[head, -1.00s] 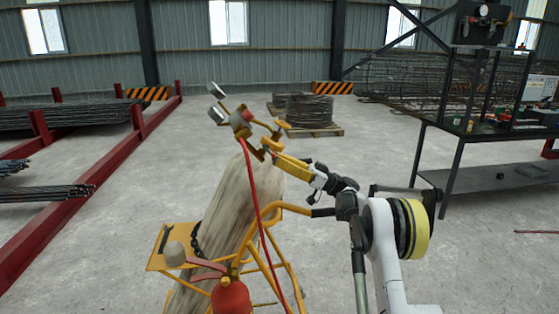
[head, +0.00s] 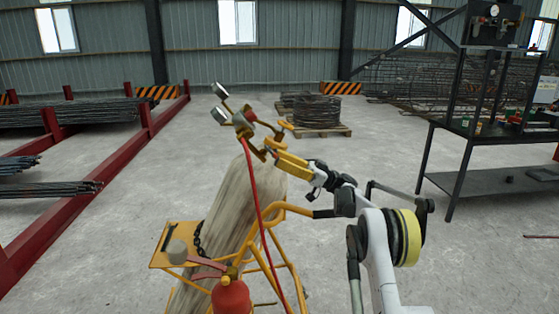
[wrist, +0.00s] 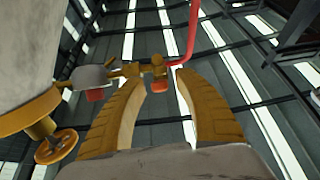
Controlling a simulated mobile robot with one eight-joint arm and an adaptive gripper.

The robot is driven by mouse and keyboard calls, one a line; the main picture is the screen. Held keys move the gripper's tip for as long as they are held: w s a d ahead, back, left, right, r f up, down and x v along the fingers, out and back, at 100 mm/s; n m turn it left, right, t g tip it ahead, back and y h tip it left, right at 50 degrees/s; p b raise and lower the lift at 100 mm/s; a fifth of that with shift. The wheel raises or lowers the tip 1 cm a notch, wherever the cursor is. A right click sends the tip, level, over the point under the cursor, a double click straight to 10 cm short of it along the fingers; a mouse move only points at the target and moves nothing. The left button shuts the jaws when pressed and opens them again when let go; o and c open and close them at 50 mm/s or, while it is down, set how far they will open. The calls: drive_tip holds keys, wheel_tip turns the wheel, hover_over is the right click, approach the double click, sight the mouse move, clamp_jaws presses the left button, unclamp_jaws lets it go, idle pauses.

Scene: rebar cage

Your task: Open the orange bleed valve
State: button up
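A tilted beige gas cylinder (head: 222,225) stands on a yellow cart, with a brass regulator (head: 243,121) and two round gauges at its top. My gripper (head: 273,149) is beside the regulator, on its right. In the wrist view its two yellow-brown fingers (wrist: 158,78) are apart, with a clear gap. A small orange-red knob (wrist: 160,86) on the brass fitting appears between the fingertips; I cannot tell whether they touch it, or for certain that it is the bleed valve. A red cap (wrist: 95,95) and an orange handwheel (wrist: 56,147) lie to the left.
A red hose (head: 258,200) hangs from the regulator close to my gripper. A red extinguisher-like bottle (head: 231,297) is at the cart's front. A dark shelf rack (head: 490,180) stands at right, red-railed rebar racks (head: 95,190) at left. Floor between is mostly clear.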

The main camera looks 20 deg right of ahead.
drive_tip(key=shift+d+f, duration=0.15)
drive_tip(key=shift+s+d+f, duration=0.1)
drive_tip(key=shift+d+f, duration=0.05)
drive_tip(key=shift+d, duration=0.15)
drive_tip(key=s+d, duration=0.2)
drive_tip(key=d, duration=1.1)
drive_tip(key=shift+s+d+f, duration=0.25)
drive_tip(key=shift+s+f, duration=0.15)
drive_tip(key=shift+f, duration=0.05)
